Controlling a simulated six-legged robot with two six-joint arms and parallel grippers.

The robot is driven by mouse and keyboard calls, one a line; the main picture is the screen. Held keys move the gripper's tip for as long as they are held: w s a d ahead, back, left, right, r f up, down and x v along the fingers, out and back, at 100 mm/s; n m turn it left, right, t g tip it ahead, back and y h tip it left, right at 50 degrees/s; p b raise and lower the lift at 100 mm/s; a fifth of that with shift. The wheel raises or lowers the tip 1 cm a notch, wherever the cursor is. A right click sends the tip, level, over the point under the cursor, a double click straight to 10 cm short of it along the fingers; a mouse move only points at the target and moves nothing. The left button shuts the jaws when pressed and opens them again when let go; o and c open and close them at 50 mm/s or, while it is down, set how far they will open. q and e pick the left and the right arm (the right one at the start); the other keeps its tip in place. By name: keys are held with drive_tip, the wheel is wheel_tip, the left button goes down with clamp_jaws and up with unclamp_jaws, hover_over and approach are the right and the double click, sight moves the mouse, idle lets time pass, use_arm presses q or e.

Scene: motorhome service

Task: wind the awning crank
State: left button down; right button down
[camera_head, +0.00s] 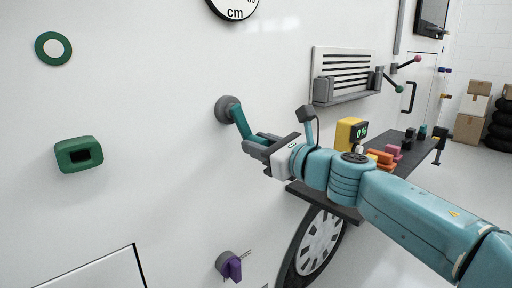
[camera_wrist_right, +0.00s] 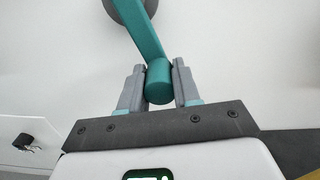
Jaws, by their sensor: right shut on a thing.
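The awning crank (camera_head: 239,122) is a teal arm on a round grey hub (camera_head: 225,106) on the white motorhome wall. The arm slants down and right from the hub to its handle. My right gripper (camera_head: 258,143) comes in from the right and is shut on the crank's handle. In the right wrist view, the teal handle (camera_wrist_right: 158,84) sits between the two grey fingers of my right gripper (camera_wrist_right: 159,88), and the crank arm runs up to the hub (camera_wrist_right: 132,10) at the top edge. My left gripper is not in view.
A dark shelf (camera_head: 345,212) with a yellow meter (camera_head: 349,134) and coloured blocks stands behind my right arm. A green socket (camera_head: 79,154), a purple knob (camera_head: 233,268) and a vent ledge (camera_head: 345,98) stick out from the wall. The wall left of the crank is mostly clear.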

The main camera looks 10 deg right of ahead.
drive_tip(key=shift+w+d+r, duration=0.1)
drive_tip(key=shift+d+r, duration=0.2)
drive_tip(key=shift+r, duration=0.25)
drive_tip(key=c, duration=0.8)
unclamp_jaws()
drive_tip(key=shift+f, duration=0.15)
drive_tip(key=shift+a, duration=0.1)
drive_tip(key=shift+f, duration=0.1)
drive_tip(key=shift+s+d, duration=0.2)
drive_tip(key=shift+s, duration=0.1)
drive_tip(key=b+v, duration=0.1)
drive_tip(key=v, duration=1.4)
drive_tip(key=shift+s+d, duration=0.2)
drive_tip(key=shift+s, duration=0.1)
